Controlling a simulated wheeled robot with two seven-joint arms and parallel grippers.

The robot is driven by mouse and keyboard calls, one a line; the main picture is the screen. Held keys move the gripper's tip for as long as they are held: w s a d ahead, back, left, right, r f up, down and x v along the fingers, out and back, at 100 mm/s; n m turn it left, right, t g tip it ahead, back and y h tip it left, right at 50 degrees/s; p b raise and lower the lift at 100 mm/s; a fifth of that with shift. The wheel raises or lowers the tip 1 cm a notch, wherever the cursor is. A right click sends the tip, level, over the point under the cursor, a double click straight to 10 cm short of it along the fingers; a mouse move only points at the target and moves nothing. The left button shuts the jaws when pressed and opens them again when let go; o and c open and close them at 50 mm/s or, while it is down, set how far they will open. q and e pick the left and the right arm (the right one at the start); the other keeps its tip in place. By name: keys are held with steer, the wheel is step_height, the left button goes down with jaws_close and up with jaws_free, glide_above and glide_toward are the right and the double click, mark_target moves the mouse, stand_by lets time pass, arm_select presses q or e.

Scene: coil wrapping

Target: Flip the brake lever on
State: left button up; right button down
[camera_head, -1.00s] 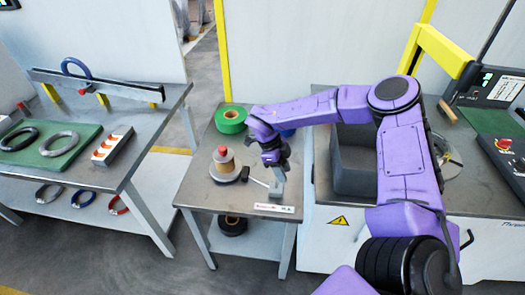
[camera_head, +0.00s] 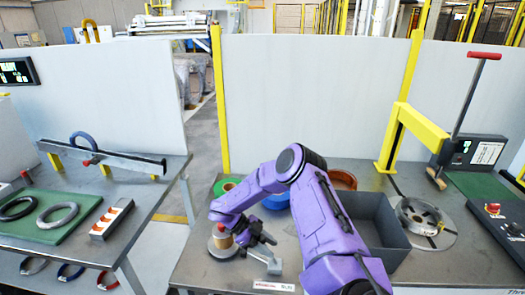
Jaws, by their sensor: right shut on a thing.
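The grey metal brake lever (camera_head: 268,263) stands on the front of the small steel table, right of the tape spool (camera_head: 222,240). My right gripper (camera_head: 262,242) is over the lever and shut on its upper part, which the fingers partly hide. The lever's exact angle is hard to tell. The spool sits on a round base just left of the gripper, and the purple wrist partly covers it. My left gripper is not in view.
A green tape roll (camera_head: 226,185) and a blue roll (camera_head: 276,201) lie behind my arm. A grey bin (camera_head: 372,215) stands to the right, with the wrapping ring (camera_head: 422,217) beyond it. A left bench holds a green mat (camera_head: 75,208) with coils.

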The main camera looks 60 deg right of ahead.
steer(key=c, duration=0.8)
jaws_free()
steer(key=shift+w+f, duration=0.1)
steer(key=shift+w, duration=0.05)
steer(key=shift+w+a+r+b, duration=0.15)
steer(key=shift+w+r+b, duration=0.1)
steer(key=shift+w+b, duration=0.1)
steer(key=b+v, duration=0.2)
steer(key=v, duration=0.7)
steer(key=shift+w+a+r, duration=0.1)
steer(key=shift+w+r, duration=0.1)
steer(key=shift+r, duration=0.05)
